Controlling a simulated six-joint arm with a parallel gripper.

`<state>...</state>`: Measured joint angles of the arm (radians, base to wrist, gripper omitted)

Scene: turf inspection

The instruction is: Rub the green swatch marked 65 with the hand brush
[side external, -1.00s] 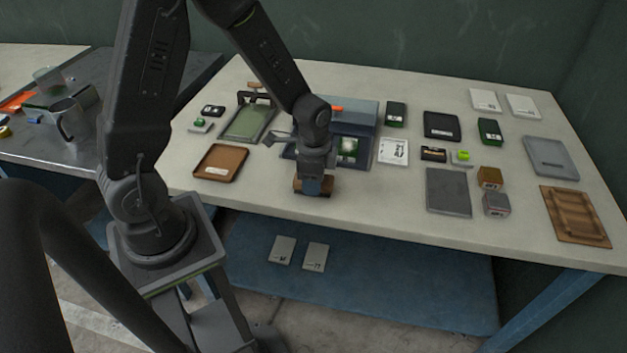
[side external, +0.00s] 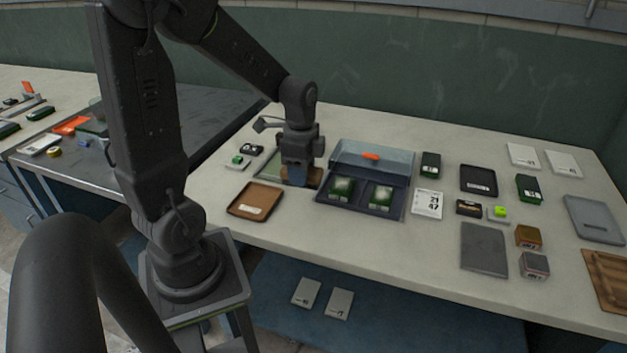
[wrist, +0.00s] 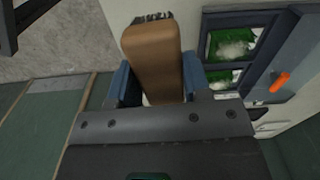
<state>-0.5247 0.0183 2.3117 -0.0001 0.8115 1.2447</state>
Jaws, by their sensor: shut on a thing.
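My gripper (side external: 300,180) is shut on the hand brush (wrist: 152,58), a tan wooden block with dark bristles (wrist: 148,18) at its far end in the wrist view. In the side view a brown bit of the brush (side external: 315,178) shows beside the fingers, low over the front part of a green-floored tray (side external: 272,160). I cannot tell whether it touches. Two green swatches with pale patches, a left one (side external: 341,188) and a right one (side external: 381,195), lie in the blue case to the right. No number 65 is legible on either.
The blue case (side external: 326,193) has a raised clear lid with an orange latch (side external: 370,156). A brown tray (side external: 256,201) lies at front left. A white card (side external: 427,204) reads 21 and 47. Dark boxes, a grey slab (side external: 484,250) and small blocks (side external: 529,237) occupy the right.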

